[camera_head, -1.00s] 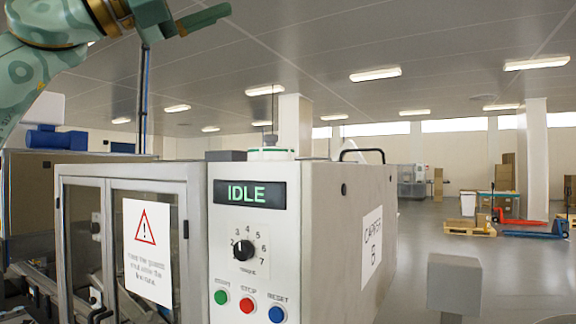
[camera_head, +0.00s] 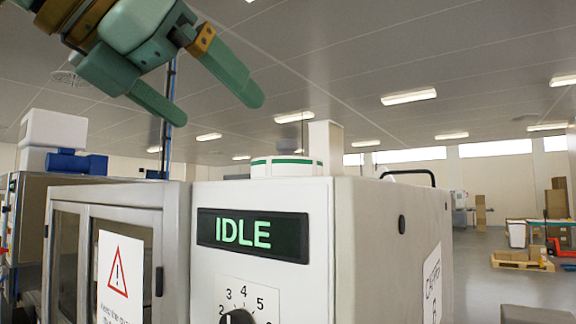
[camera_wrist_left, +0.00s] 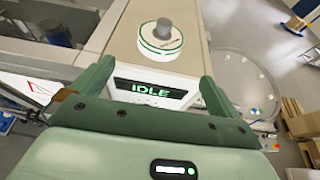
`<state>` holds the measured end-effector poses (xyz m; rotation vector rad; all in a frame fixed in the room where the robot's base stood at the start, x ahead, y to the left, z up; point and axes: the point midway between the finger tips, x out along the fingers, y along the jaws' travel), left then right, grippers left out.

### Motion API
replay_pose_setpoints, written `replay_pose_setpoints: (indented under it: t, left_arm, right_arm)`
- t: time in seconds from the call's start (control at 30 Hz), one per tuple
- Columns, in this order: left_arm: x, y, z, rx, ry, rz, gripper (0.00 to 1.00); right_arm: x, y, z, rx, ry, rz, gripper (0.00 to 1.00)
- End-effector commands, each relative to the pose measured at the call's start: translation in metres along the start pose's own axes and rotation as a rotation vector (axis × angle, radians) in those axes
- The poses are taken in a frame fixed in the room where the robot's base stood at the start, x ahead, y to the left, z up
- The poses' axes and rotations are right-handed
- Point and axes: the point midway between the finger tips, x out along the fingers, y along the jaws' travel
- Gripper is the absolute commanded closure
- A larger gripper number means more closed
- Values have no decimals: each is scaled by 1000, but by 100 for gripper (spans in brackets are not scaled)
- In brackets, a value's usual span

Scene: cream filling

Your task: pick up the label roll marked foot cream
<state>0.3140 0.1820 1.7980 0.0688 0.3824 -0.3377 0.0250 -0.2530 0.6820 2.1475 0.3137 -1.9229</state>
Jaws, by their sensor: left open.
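A round white roll with a green band (camera_head: 287,167) sits flat on top of the white machine cabinet; any lettering on it is too small to read. In the left wrist view the roll (camera_wrist_left: 160,48) shows from above, with a grey knob-like piece at its centre. My left gripper (camera_head: 214,108) is open and empty, above and to the left of the roll in the head view. In the left wrist view the roll lies beyond the open fingers (camera_wrist_left: 155,75), roughly between their lines. The right gripper is not in view.
The cabinet's display (camera_head: 252,234) reads IDLE, above a numbered dial (camera_head: 237,317). A glass-doored guard (camera_head: 80,250) with a warning sign joins it at left. A black handle (camera_head: 408,174) stands on its far right. Pallets (camera_head: 522,262) are far off at right.

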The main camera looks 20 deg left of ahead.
Motion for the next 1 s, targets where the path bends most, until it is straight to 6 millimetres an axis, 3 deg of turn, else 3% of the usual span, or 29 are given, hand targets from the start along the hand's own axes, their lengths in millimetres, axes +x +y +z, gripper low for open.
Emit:
replay_pose_setpoints:
  t: [0.17, 0.33, 0.63, 0.83, 1.0]
  left_arm:
    - [44, 0, 0, 1, 7, -2, 0]
    - [82, -1, 1, 0, 5, -4, 0]
    - [112, -2, 5, 0, 3, -4, 0]
    - [143, -4, 11, 1, 3, -5, 0]
    - [154, -4, 10, 1, 0, -4, 0]
  right_arm:
    - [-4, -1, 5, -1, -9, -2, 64]
    - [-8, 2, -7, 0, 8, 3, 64]
    - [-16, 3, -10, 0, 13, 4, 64]
    - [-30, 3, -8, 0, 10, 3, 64]
    - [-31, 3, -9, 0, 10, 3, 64]
